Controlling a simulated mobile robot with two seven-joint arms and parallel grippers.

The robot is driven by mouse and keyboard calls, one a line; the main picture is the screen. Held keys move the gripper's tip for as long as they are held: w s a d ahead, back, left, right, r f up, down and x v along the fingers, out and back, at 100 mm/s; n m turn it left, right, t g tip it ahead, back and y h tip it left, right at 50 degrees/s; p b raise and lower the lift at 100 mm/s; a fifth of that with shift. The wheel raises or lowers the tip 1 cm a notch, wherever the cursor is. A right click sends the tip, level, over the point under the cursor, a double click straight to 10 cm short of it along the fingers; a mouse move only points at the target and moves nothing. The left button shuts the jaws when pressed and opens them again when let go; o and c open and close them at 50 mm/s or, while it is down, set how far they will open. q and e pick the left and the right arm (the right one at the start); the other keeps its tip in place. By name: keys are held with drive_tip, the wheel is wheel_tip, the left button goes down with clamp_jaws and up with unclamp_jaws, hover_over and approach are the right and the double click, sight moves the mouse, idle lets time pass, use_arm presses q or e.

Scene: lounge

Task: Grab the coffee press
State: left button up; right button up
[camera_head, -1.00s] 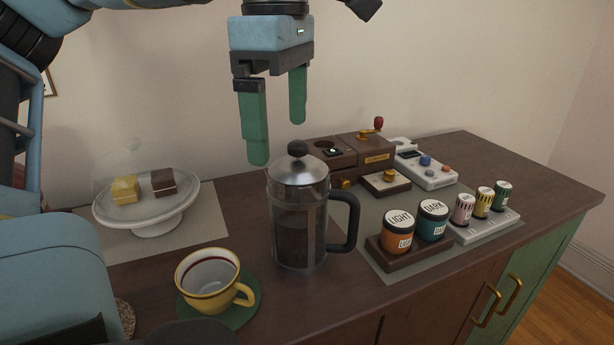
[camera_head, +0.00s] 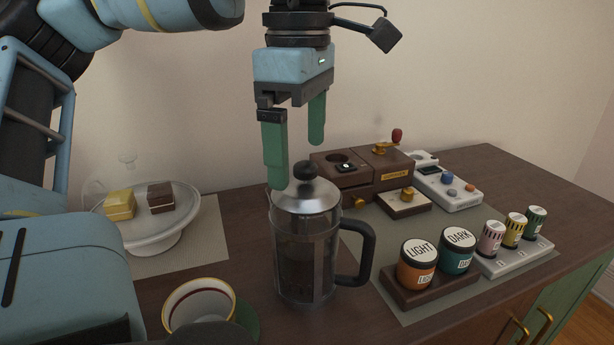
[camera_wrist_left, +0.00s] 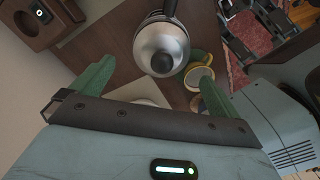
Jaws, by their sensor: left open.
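The coffee press (camera_head: 306,240) stands upright on the dark wooden counter, with a glass body, a metal lid, a dark knob and a black handle on its right. My left gripper (camera_head: 296,165) is open and points down above the press, its green fingers apart. One finger shows just left of the knob, the other higher and behind it; I see no hold on the press. In the left wrist view the press lid (camera_wrist_left: 161,47) lies beyond and between the fingertips of the gripper (camera_wrist_left: 158,90). My right gripper is not in view.
A yellow-rimmed cup (camera_head: 199,303) is at the front left, and a glass cake stand (camera_head: 150,226) behind it. A wooden grinder box (camera_head: 362,172), a white device (camera_head: 447,187), a jar tray (camera_head: 424,286) and a rack of small tins (camera_head: 516,257) stand on the right.

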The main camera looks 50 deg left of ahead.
sight(306, 163)
use_arm(q)
drive_tip(key=shift+w+d+f+b, duration=0.1)
drive_tip(key=shift+d+f+b, duration=0.1)
drive_tip(key=shift+f, duration=1.1)
drive_tip(key=shift+w+d+f+b, duration=0.1)
drive_tip(key=shift+d+f+b, duration=0.1)
drive_tip(key=shift+f, duration=1.05)
drive_tip(key=c, duration=1.7)
drive_tip(key=shift+r, duration=0.1)
